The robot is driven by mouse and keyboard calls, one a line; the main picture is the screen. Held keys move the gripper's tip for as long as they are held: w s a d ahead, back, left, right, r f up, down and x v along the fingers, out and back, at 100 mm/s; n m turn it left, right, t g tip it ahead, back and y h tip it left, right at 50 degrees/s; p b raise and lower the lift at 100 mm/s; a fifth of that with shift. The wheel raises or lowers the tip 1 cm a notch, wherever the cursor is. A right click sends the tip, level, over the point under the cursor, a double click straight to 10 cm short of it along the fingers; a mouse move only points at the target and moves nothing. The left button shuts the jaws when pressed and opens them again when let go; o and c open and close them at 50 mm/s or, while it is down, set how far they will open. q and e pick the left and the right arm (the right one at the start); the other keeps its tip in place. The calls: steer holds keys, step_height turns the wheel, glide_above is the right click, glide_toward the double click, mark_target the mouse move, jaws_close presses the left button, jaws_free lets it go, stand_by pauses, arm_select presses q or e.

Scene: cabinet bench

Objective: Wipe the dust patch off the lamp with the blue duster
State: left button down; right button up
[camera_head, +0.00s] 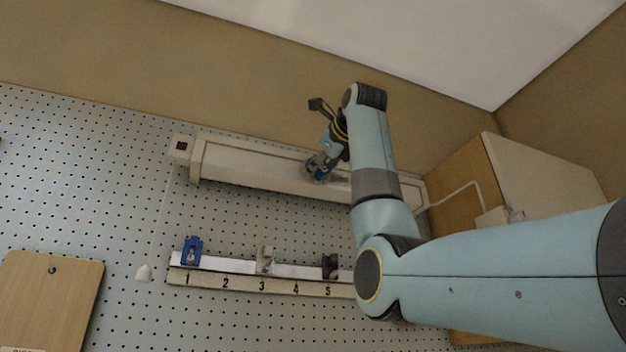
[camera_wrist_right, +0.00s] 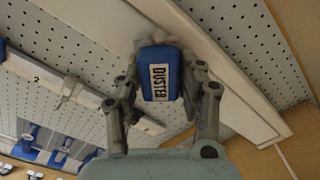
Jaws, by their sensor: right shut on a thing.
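The lamp (camera_head: 245,162) is a long cream fixture high on the pegboard wall, and its pale surface (camera_wrist_right: 225,60) crosses the right wrist view. My right gripper (camera_head: 318,170) is at the lamp's middle, shut on the blue duster (camera_wrist_right: 160,75), whose label faces the wrist camera. The duster's far end is against or very close to the lamp; I cannot tell exact contact. A greyish, soft-looking area (camera_wrist_right: 196,38) shows around that end; I cannot tell dust from duster head. My left gripper is not in view.
Below the lamp, a numbered rail (camera_head: 225,283) carries a blue holder (camera_head: 192,250), a pale one (camera_head: 265,260) and a dark one (camera_head: 330,266). A cord with a white knob (camera_head: 143,272) hangs left. A wooden cabinet (camera_head: 458,208) and white cable (camera_head: 455,192) are right.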

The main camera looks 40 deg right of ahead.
steer(key=shift+s+d, duration=0.25)
steer(key=shift+d, duration=0.6)
steer(key=shift+s+d+r+b, duration=0.1)
steer(key=shift+s+d+b, duration=0.1)
steer(key=shift+d, duration=0.95)
steer(key=shift+s+d+b, duration=0.2)
steer(key=shift+d, duration=0.9)
steer(key=shift+s+d, duration=0.15)
steer(key=shift+d, duration=0.5)
steer(key=shift+s+d, duration=0.15)
steer(key=shift+d, duration=0.5)
steer(key=shift+a+b, duration=0.4)
steer(key=shift+b, duration=0.3)
steer(key=shift+w+a+b, duration=0.1)
steer(key=shift+w+a, duration=0.2)
steer(key=shift+a, duration=0.9)
steer(key=shift+w+a+b, duration=0.1)
steer(key=shift+w+a, duration=0.15)
steer(key=shift+a, duration=0.9)
steer(key=shift+w+a+b, duration=0.1)
steer(key=shift+w+a, duration=0.2)
steer(key=shift+a, duration=0.9)
steer(key=shift+w+a, duration=0.2)
steer(key=shift+a, duration=0.4)
steer(key=shift+w+a, duration=0.25)
steer(key=shift+a, duration=0.75)
steer(key=shift+d, duration=0.15)
steer(key=shift+s, duration=0.1)
